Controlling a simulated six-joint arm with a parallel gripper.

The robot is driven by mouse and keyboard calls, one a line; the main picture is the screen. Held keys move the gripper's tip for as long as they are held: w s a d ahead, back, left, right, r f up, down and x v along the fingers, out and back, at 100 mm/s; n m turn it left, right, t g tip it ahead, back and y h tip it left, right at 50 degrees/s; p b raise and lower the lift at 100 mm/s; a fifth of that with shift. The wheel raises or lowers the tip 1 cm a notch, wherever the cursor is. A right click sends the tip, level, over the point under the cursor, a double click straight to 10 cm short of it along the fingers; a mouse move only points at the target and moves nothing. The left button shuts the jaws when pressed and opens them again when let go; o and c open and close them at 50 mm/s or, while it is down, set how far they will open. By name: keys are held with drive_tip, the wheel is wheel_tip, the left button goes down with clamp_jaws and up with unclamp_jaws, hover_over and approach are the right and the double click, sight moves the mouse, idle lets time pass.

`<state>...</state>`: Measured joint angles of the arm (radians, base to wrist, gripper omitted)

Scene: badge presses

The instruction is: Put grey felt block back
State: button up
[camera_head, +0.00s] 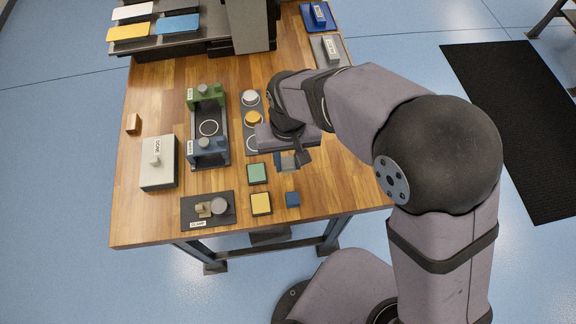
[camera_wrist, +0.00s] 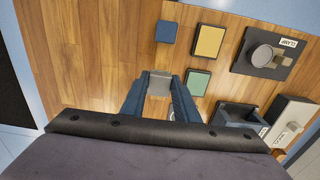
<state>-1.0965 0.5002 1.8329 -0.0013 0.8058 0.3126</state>
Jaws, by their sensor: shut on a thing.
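The grey felt block (camera_wrist: 159,84) is between the two blue fingers of my gripper (camera_wrist: 160,93) in the wrist view. The gripper is shut on it. In the head view the block (camera_head: 288,163) shows only partly below my gripper (camera_head: 287,160), right of the green pad. I cannot tell whether its underside touches the table. The blue block (camera_head: 292,199) stands on the wood just in front of it, apart from it; it also shows in the wrist view (camera_wrist: 166,32).
The green pad (camera_head: 257,174) and yellow pad (camera_head: 261,204) lie close on the left. A dark clamp plate (camera_head: 190,212) is at the front left. A green-and-blue press (camera_head: 222,155) and a white box labelled DONE (camera_head: 158,178) stand farther left. Bare wood (camera_head: 345,185) lies to the right.

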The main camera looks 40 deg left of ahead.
sight(288, 170)
drive_tip(key=shift+f+p, duration=0.5)
drive_tip(key=shift+f, duration=1.6)
drive_tip(key=shift+f, duration=0.2)
drive_tip(key=o, duration=0.9)
drive_tip(key=shift+r, duration=0.1)
